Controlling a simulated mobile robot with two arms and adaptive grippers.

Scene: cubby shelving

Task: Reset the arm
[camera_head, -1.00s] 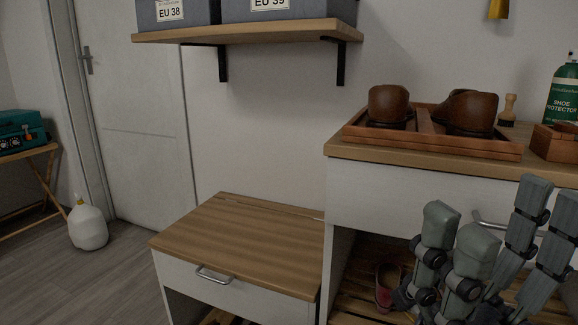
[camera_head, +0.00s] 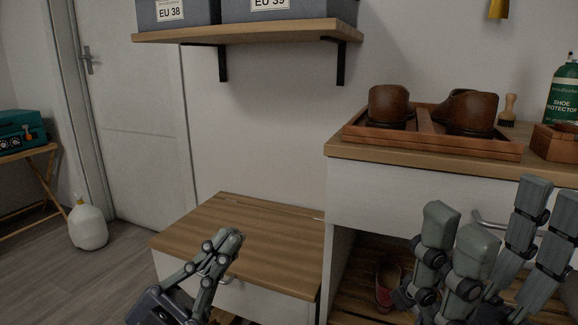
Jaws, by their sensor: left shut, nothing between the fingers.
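My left gripper (camera_head: 230,238) shows at the lower middle-left, in front of the low cabinet (camera_head: 245,225) with a wooden top. Its grey fingertips are together with nothing between them. My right gripper (camera_head: 500,225) is at the lower right, close to the camera. Its grey fingers stand upright in two groups with a gap between them, and they look empty. They overlap the front of the taller cabinet (camera_head: 375,195) and hide part of its drawer handle and lower cubby.
A wooden tray (camera_head: 435,147) with brown shoes stands on the taller cabinet, beside a brush and a green bottle (camera_head: 565,95). A reddish shoe (camera_head: 386,290) sits in the slatted cubby. A wall shelf (camera_head: 250,32) holds grey boxes. A white jug (camera_head: 87,226) stands on the floor.

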